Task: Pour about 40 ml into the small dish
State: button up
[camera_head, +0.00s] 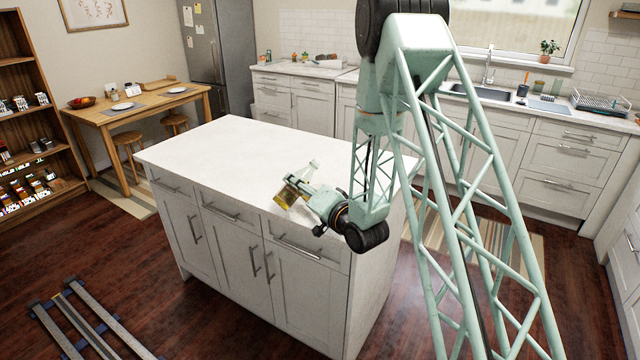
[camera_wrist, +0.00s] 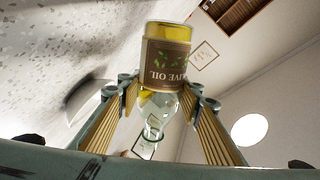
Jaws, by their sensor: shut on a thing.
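A clear glass bottle of olive oil (camera_head: 289,193) is held tilted over the island's front edge, its neck up to the right and amber oil in its lower part. My gripper (camera_head: 300,185) is shut on it. In the wrist view the bottle's brown label (camera_wrist: 165,62) reads upside down, and the bottle sits between the two fingers of my gripper (camera_wrist: 160,92). I cannot make out the small dish in the head view. A pale rounded shape (camera_wrist: 88,102) beside the left finger in the wrist view may be it; I cannot tell.
The white island top (camera_head: 225,150) is bare to the left of the bottle. A wooden table (camera_head: 135,105) with plates and a fruit bowl stands at the back left. A shelf (camera_head: 30,120) with small goods is at far left. Counters and a sink (camera_head: 480,92) line the back.

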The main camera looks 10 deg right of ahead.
jog(key=m+p, duration=0.1)
jog(key=p, duration=0.1)
jog(key=f+m+p, duration=0.1)
jog(key=shift+s+a+f+m+p, duration=0.15)
jog(key=shift+a+f+m+p, duration=0.05)
jog(key=shift+a+m+p, duration=0.2)
jog(key=shift+d+m, duration=0.1)
jog(key=shift+m, duration=0.3)
jog(key=shift+m+g+y, duration=0.3)
jog(key=shift+m+y, duration=0.2)
jog(key=shift+m, duration=0.4)
dwell(2.5)
jog(key=shift+n, duration=0.6)
jog(key=shift+f+n+h+b, duration=0.15)
jog(key=shift+n+h+b, duration=0.2)
jog(key=shift+n, duration=0.45)
jog(key=shift+r, duration=0.2)
jog(key=shift+d+r+n+b, duration=0.25)
jog(key=shift+r+n+b, duration=0.25)
jog(key=shift+n+b, duration=0.9)
dwell(0.5)
